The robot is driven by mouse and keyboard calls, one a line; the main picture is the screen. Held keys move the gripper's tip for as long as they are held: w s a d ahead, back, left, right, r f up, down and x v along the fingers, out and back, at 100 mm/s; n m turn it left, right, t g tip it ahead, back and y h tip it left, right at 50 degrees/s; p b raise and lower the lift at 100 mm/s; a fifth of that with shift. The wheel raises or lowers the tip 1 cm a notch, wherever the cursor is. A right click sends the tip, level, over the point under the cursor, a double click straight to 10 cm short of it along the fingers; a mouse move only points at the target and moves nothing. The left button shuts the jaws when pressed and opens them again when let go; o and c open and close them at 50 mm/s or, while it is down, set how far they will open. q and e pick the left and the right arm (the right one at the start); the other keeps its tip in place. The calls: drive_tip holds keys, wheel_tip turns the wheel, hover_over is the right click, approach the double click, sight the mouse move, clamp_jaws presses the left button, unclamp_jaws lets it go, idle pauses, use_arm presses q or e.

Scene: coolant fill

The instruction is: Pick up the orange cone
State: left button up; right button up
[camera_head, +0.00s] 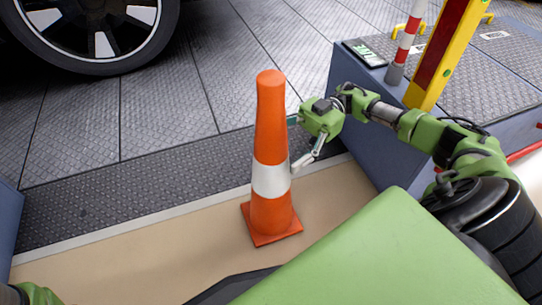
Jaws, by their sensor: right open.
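The orange cone (270,130) with one white band stands upright on its square orange base on the beige floor, near the middle of the head view. My right gripper (292,146) is open at the cone's right side. One finger shows close to the white band and the other is near the cone's upper body, partly hidden. I cannot tell whether either finger touches the cone. Of my left arm only a green part shows at the bottom left corner; its gripper is out of view.
A car wheel (90,30) stands at the upper left on dark metal floor plates (165,100). A blue-grey platform (352,130) is behind my right arm, with a yellow and red post (440,50) and a red and white pole (407,42). The beige floor (150,262) left of the cone is clear.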

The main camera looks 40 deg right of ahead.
sight(271, 169)
drive_tip(key=shift+s+a+b, duration=0.15)
drive_tip(key=shift+a+b, duration=0.3)
drive_tip(key=shift+a, duration=0.85)
drive_tip(key=c, duration=2)
drive_tip(key=shift+o, duration=0.2)
